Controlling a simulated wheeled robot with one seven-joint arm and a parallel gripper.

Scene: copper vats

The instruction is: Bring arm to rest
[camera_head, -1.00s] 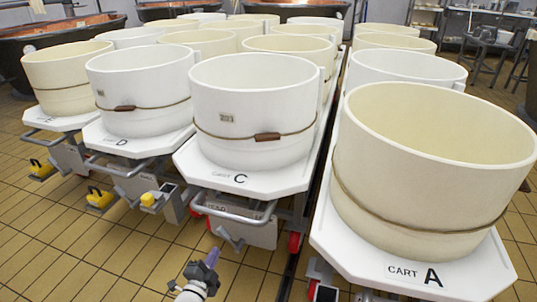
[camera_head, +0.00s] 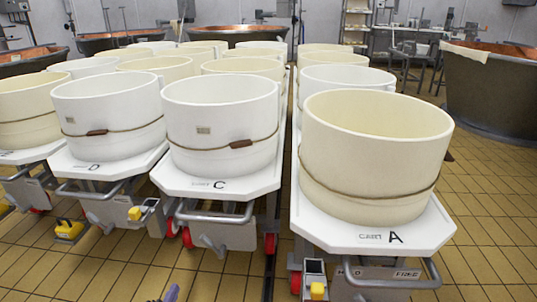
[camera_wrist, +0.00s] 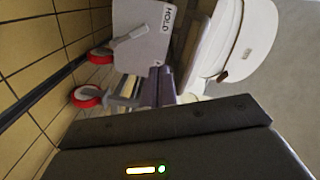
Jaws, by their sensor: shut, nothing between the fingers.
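In the head view only the purple finger ends of my gripper (camera_head: 172,292) show, low at the bottom edge, in front of the carts over the tiled floor. The rest of my arm is out of that view. In the wrist view the dark purple fingers (camera_wrist: 158,86) are together with nothing between them. That view is turned sideways. Behind the fingers it shows a cart's grey panel marked HOLD (camera_wrist: 150,28), red wheels (camera_wrist: 88,96) and a white tub (camera_wrist: 240,42).
Cart A (camera_head: 330,232) with a cream tub (camera_head: 370,165) is nearest, at right. Cart C (camera_head: 180,184) and cart D (camera_head: 85,168) stand left of it, in rows of tubs. Copper vats (camera_head: 492,95) stand behind and right.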

